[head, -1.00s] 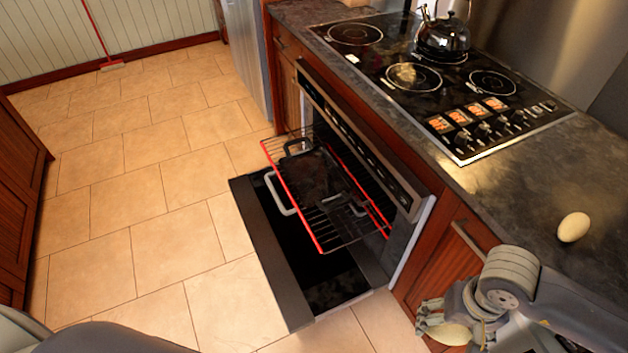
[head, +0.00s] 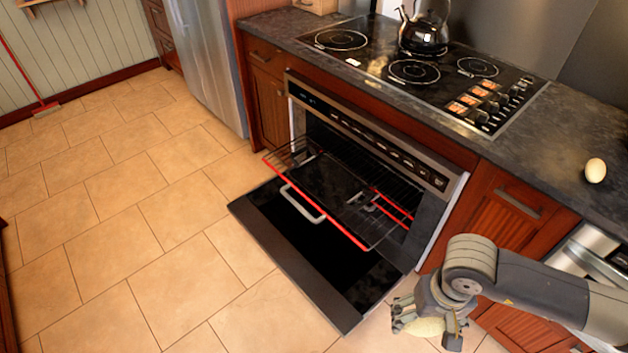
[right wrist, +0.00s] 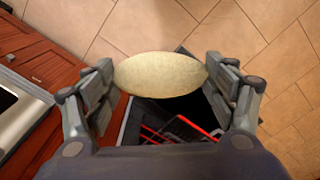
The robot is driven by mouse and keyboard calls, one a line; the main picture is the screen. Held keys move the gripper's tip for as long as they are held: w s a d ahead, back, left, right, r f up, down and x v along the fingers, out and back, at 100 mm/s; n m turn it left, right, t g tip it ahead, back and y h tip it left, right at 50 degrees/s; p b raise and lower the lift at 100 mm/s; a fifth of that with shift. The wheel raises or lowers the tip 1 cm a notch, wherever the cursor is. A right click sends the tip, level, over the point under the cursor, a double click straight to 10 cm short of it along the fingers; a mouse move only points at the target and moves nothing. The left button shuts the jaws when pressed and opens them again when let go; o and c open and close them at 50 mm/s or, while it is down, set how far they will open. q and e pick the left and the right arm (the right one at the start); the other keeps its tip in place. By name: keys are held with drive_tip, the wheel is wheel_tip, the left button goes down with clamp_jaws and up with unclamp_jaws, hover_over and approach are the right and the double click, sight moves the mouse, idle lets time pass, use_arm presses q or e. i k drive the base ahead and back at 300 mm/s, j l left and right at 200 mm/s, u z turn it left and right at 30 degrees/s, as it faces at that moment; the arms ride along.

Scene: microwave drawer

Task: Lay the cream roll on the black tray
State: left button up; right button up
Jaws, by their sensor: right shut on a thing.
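The cream roll (head: 424,327), a pale oval, is held crosswise between the fingers of my right gripper (head: 426,322). In the right wrist view the roll (right wrist: 160,75) spans from one finger to the other. The gripper is shut on it, above the floor to the right of the open oven door. The black tray (head: 328,183) lies on the pulled-out oven rack, to the left of and apart from the gripper. My left gripper is not in view.
The oven door (head: 300,265) is folded down below the red-edged rack (head: 385,215). A similar pale oval (head: 595,170) lies on the dark counter (head: 530,160). A kettle (head: 424,32) stands on the stovetop.

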sight(320, 173)
drive_tip(key=i+j, duration=0.15)
drive_tip(key=j, duration=0.25)
drive_tip(key=i+j+z, duration=0.15)
drive_tip(key=j, duration=0.25)
drive_tip(key=i+j, duration=0.2)
drive_tip(key=j, duration=0.25)
drive_tip(key=i+j+z, duration=0.15)
drive_tip(key=j, duration=0.25)
drive_tip(key=i+j, duration=0.1)
drive_tip(key=j, duration=0.35)
drive_tip(key=i+j+z, duration=0.15)
drive_tip(key=i+j, duration=0.25)
drive_tip(key=i, duration=0.15)
drive_tip(key=i+j+z, duration=0.15)
drive_tip(key=i+j, duration=0.3)
drive_tip(key=i, duration=0.1)
